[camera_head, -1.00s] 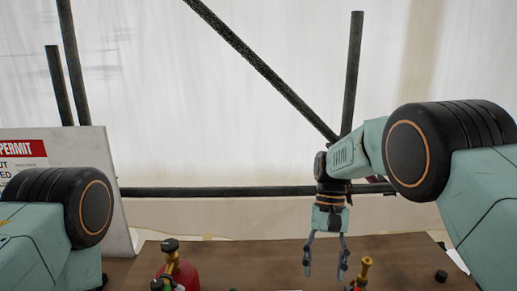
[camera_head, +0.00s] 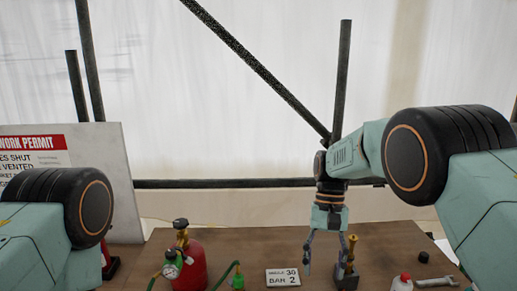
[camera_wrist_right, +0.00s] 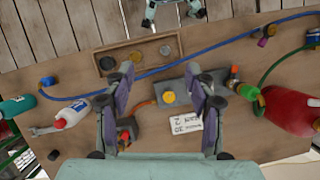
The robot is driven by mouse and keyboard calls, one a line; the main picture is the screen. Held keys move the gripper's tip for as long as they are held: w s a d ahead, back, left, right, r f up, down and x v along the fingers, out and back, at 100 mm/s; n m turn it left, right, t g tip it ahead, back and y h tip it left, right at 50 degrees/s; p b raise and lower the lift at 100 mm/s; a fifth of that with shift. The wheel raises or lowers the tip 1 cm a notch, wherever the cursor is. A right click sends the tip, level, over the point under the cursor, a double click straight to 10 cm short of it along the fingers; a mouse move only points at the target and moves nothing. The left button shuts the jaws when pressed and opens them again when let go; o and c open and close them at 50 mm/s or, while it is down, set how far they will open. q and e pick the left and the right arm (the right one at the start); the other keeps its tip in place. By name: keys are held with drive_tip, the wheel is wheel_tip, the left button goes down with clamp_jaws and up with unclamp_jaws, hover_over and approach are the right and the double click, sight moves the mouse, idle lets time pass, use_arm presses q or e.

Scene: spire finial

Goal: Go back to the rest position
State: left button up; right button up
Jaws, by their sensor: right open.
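My right gripper (camera_head: 325,262) hangs fingers down over the table, with its fingers spread and nothing between them. In the right wrist view, the two fingers of the same gripper (camera_wrist_right: 160,76) stand apart above the table. A grey-based brass fitting (camera_head: 351,250) stands close to the right finger in the head view. I cannot tell whether they touch. My left arm shows only its upper part at the left of the head view; its gripper is out of sight there.
The brown table (camera_head: 225,240) holds a red cylinder (camera_head: 192,268), a white card (camera_head: 282,278), a white bottle (camera_head: 402,284) and a wrench (camera_head: 436,282). The wrist view adds a wooden tray (camera_wrist_right: 118,52) and blue hose (camera_wrist_right: 215,45). A permit board (camera_head: 105,165) stands left.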

drive_tip(key=s+d+f+t, duration=0.1)
drive_tip(key=s+d+f, duration=0.2)
drive_tip(key=s+f, duration=0.65)
drive_tip(key=s+d+f+t, duration=0.1)
drive_tip(key=s+d+f, duration=0.4)
drive_tip(key=f, duration=0.7)
drive_tip(key=s+n+t, duration=0.2)
drive_tip(key=s, duration=2)
use_arm(q)
wheel_tip(320, 180, down, 21)
drive_tip(key=b, duration=2.1)
drive_tip(key=shift+w+f, duration=0.15)
drive_tip(key=shift+f, duration=0.05)
use_arm(e)
wheel_tip(320, 180, down, 21)
drive_tip(key=shift+w+h, duration=0.4)
